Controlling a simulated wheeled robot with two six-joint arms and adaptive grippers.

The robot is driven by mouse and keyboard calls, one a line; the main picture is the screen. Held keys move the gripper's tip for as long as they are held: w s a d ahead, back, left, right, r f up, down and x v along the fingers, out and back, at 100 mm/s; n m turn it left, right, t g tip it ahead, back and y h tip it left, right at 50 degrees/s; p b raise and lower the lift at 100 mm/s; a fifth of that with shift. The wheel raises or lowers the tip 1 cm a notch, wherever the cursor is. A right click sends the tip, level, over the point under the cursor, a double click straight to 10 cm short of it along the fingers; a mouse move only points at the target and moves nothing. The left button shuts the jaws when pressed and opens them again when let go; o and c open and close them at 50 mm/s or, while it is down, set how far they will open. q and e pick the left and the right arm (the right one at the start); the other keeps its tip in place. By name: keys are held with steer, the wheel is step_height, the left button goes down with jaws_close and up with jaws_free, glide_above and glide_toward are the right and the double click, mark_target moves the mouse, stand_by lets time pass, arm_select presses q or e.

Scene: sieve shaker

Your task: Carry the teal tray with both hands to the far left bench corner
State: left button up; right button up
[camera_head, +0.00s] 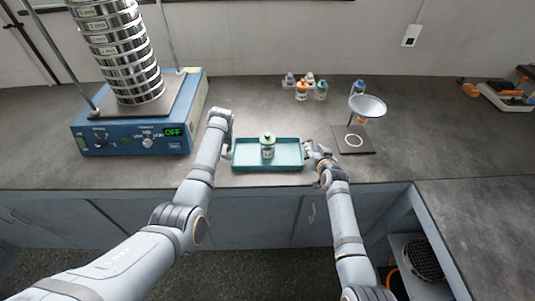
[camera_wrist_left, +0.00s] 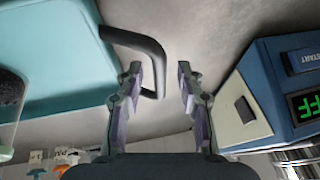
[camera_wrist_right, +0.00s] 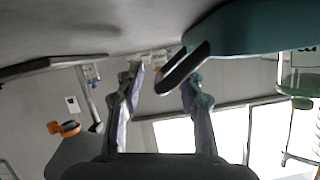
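The teal tray (camera_head: 285,164) lies on the grey bench with a lidded jar (camera_head: 267,147) standing upright on it. My left gripper (camera_head: 229,152) is at the tray's left end. In the left wrist view its fingers (camera_wrist_left: 160,75) are open, with the tray's dark handle (camera_wrist_left: 150,45) reaching between them. My right gripper (camera_head: 309,151) is at the tray's right end. In the right wrist view its fingers (camera_wrist_right: 162,75) are open, and the right handle (camera_wrist_right: 185,68) overlaps the finger on the tray side. I cannot tell how deep that handle sits between the fingers.
A blue sieve shaker (camera_head: 175,125) with a tall sieve stack (camera_head: 125,55) occupies the bench's left side. Several small bottles (camera_head: 302,90) stand behind the tray. A funnel stand (camera_head: 357,140) is to its right. Bare bench lies between shaker and bottles.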

arm_select(q)
jaws_close()
arm_select(e)
jaws_close()
arm_select(q)
steer(key=shift+r, duration=0.1)
